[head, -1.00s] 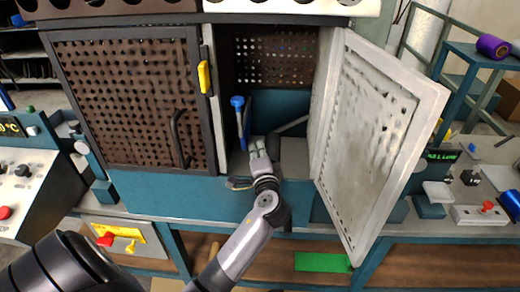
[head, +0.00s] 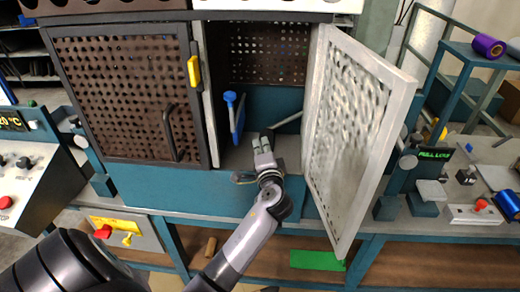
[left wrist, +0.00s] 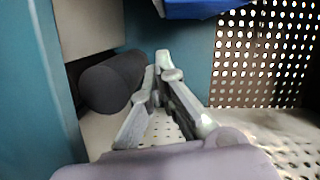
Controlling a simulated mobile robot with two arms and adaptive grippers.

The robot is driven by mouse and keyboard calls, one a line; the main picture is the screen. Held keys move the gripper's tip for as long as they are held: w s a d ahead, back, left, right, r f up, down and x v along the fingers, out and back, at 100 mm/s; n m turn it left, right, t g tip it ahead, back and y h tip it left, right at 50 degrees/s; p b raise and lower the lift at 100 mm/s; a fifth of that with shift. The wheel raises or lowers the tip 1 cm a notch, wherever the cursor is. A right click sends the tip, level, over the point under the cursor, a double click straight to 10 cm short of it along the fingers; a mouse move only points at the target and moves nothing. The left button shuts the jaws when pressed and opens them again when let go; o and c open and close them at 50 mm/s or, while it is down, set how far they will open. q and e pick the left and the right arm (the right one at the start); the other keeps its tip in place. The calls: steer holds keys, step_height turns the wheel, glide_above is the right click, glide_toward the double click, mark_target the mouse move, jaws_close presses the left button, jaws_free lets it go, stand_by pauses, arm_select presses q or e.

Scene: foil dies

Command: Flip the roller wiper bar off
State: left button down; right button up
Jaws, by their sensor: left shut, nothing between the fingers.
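A blue-handled lever (head: 235,115) stands upright inside the open cabinet bay; I cannot tell for sure whether it is the roller wiper bar. My left gripper (head: 263,144) is inside the bay's opening, low and to the right of this lever, apart from it. In the left wrist view the gripper's fingertips (left wrist: 163,62) are together with nothing between them. A dark cylinder (left wrist: 112,82) lies just left of the fingers; whether they touch it is unclear. A blue part (left wrist: 205,8) shows above, cut off by the frame. My right gripper is not in view.
A white-framed door (head: 350,130) stands open right of the bay. A closed perforated door (head: 125,95) with a yellow latch (head: 194,72) is on the left. A perforated panel (left wrist: 265,55) closes the back of the bay. The bay floor right of the gripper looks clear.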

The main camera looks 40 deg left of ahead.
arm_select(q)
steer(key=b+v, duration=0.2)
steer(key=v, duration=0.8)
steer(key=shift+d+f, duration=0.15)
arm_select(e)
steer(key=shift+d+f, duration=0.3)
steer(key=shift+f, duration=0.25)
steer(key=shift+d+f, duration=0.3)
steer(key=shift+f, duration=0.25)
arm_select(q)
steer(key=shift+w, duration=0.15)
steer(key=shift+f, duration=0.1)
